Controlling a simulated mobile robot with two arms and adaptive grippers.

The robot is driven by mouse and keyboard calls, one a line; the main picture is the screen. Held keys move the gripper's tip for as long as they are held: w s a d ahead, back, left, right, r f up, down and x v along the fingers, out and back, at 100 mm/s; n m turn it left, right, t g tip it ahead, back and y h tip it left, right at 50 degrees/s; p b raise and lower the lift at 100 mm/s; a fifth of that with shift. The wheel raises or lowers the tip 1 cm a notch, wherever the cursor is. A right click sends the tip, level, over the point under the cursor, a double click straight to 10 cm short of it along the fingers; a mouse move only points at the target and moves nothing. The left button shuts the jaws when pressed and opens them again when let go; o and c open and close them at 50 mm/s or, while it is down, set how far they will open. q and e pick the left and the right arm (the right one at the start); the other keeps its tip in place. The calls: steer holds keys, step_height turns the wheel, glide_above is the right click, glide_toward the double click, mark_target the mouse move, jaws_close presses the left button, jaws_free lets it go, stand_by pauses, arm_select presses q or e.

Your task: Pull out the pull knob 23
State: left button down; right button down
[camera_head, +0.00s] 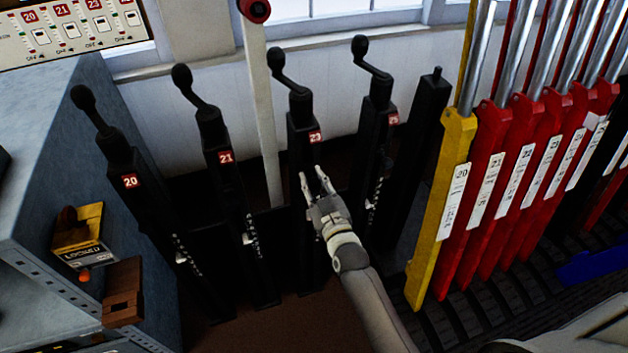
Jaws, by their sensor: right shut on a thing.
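The black lever post 23 (302,130) stands in the middle, with a red label reading 23 and a black crank handle on top. My right gripper (314,177) is at the front of this post, below the label. Its fingers are closed around the spot where the pull knob 23 sits, and they hide the knob, so how far out it is cannot be told. Similar small light knobs show on post 20 (181,258) and post 21 (249,239). My left gripper is not in view.
Lever posts 20 (122,165), 21 (222,150) and 25 (378,120) stand beside post 23. A white pole with a red top (262,110) rises between 21 and 23. Yellow (440,210) and red levers (487,190) fill the right. A grey cabinet (40,150) stands left.

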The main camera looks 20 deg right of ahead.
steer(key=shift+s+r+p, duration=0.15)
steer(key=shift+s+p, duration=0.45)
steer(key=shift+s, duration=0.55)
steer(key=shift+w+f, duration=0.1)
steer(key=shift+f, duration=0.15)
steer(key=c, duration=1.2)
jaws_free()
steer(key=shift+r, duration=0.15)
steer(key=shift+s, duration=0.2)
steer(key=s, duration=1.2)
steer(key=shift+d, duration=0.2)
steer(key=shift+w, duration=0.1)
